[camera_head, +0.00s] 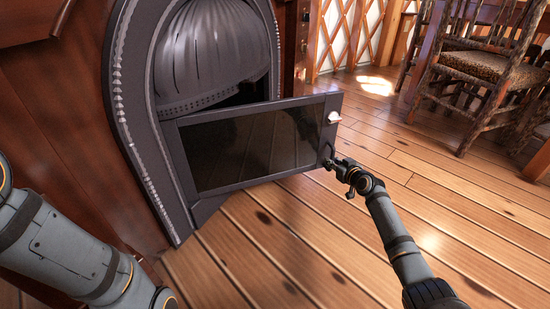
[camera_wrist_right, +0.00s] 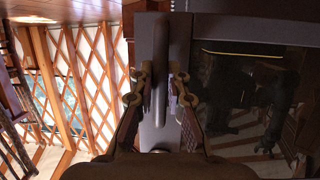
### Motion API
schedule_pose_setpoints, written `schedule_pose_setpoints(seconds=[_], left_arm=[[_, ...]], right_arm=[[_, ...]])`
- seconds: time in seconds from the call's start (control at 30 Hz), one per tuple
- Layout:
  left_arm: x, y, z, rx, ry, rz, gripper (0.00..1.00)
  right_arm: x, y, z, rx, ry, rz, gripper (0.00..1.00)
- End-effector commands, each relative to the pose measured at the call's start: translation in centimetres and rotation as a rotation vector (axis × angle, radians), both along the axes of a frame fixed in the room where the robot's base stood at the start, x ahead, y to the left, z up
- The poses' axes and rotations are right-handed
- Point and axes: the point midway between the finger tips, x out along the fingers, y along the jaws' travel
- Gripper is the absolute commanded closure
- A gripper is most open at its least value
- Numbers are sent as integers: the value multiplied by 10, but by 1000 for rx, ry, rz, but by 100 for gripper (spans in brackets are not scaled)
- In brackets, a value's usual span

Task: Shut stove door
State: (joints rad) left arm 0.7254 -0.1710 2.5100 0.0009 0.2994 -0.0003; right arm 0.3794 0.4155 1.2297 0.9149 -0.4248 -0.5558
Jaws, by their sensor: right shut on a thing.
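The stove door (camera_head: 255,143), a dark metal frame with a glass pane, stands ajar, swung out from the black arched stove (camera_head: 128,95) in the head view. Its hinged side is at the left and its free edge at the right. My right gripper (camera_head: 332,163) is at the door's lower right edge. In the right wrist view the two fingers (camera_wrist_right: 159,85) are on either side of a vertical dark door handle (camera_wrist_right: 160,60) and shut on it. The door's glass (camera_wrist_right: 255,90) fills the right of that view. My left gripper is out of the head view; only its arm shows.
A log-framed chair (camera_head: 485,75) with a patterned seat stands at the upper right. The plank floor (camera_head: 420,195) in front of the door is clear. A reddish-brown wooden wall (camera_head: 65,130) flanks the stove on the left, and lattice wall (camera_head: 340,35) lies behind.

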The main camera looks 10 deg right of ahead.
Motion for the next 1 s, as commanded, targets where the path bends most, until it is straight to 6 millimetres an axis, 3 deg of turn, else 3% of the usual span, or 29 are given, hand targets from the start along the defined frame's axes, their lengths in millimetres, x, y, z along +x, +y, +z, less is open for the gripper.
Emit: schedule_pose_setpoints(seconds=[0.17, 1.0], left_arm=[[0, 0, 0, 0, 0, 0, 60], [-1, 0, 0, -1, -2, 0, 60]], right_arm=[[5, 1, 0, 3, 1, 9, 95], [73, 8, -1, 5, 3, 135, 95]])
